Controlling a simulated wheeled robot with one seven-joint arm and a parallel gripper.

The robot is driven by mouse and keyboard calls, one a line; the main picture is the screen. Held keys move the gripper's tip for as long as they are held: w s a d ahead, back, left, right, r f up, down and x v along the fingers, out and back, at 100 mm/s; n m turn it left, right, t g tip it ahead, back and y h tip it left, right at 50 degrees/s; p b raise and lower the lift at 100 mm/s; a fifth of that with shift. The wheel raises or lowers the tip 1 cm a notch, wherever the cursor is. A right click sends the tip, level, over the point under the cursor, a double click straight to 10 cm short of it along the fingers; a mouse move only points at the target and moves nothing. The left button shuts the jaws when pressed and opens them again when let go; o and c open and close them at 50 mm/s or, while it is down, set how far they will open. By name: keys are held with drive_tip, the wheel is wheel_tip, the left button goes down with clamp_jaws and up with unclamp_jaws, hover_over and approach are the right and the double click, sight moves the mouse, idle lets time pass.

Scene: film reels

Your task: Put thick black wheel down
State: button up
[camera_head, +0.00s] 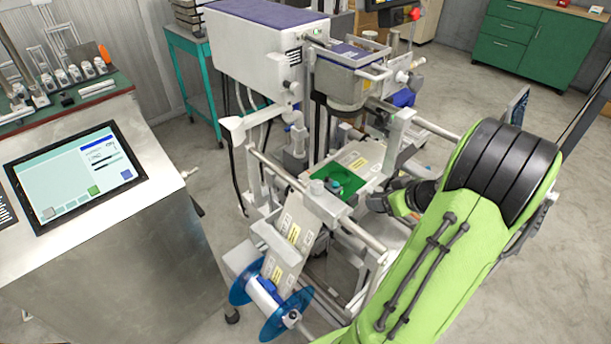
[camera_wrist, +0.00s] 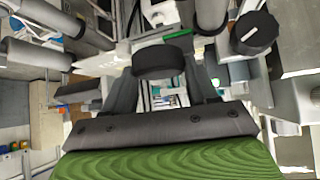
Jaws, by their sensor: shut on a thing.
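The thick black wheel (camera_wrist: 162,62) shows in the wrist view as a short dark cylinder between the tips of my gripper (camera_wrist: 163,76). My gripper is shut on it, with one dark finger on each side. In the head view my gripper (camera_head: 388,202) is low beside the right side of the film machine (camera_head: 345,185), partly hidden by my green arm. The wheel is too small and dark there to separate clearly from the fingers. I cannot tell whether the wheel touches the machine.
A second black knob (camera_wrist: 254,32) is at the upper right in the wrist view. Metal rollers and rails surround my gripper closely. A blue reel (camera_head: 268,300) is at the machine's front. A touchscreen console (camera_head: 75,175) stands left. Open floor lies to the right.

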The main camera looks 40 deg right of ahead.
drive_tip(key=w, duration=0.5)
drive_tip(key=w+d, duration=0.1)
drive_tip(key=w, duration=0.5)
drive_tip(key=w+d, duration=0.1)
drive_tip(key=w, duration=0.5)
drive_tip(key=shift+w+p, duration=0.1)
drive_tip(key=shift+p, duration=0.3)
drive_tip(key=shift+f+b, duration=0.35)
drive_tip(key=shift+f, duration=1.4)
drive_tip(key=shift+f, duration=0.2)
drive_tip(key=shift+s+a+f+b, duration=0.1)
drive_tip(key=shift+s+f+b, duration=0.15)
drive_tip(key=shift+f+b, duration=0.4)
drive_tip(key=o, duration=1.2)
drive_tip(key=shift+c, duration=0.2)
drive_tip(key=shift+r, duration=0.25)
drive_tip(key=d+r+p+v, duration=0.1)
drive_tip(key=p+v, duration=0.1)
drive_tip(key=v, duration=1)
drive_tip(key=shift+w+a+p, duration=0.25)
drive_tip(key=shift+a+p, duration=0.05)
drive_tip(key=shift+a, duration=0.1)
drive_tip(key=shift+r, duration=0.15)
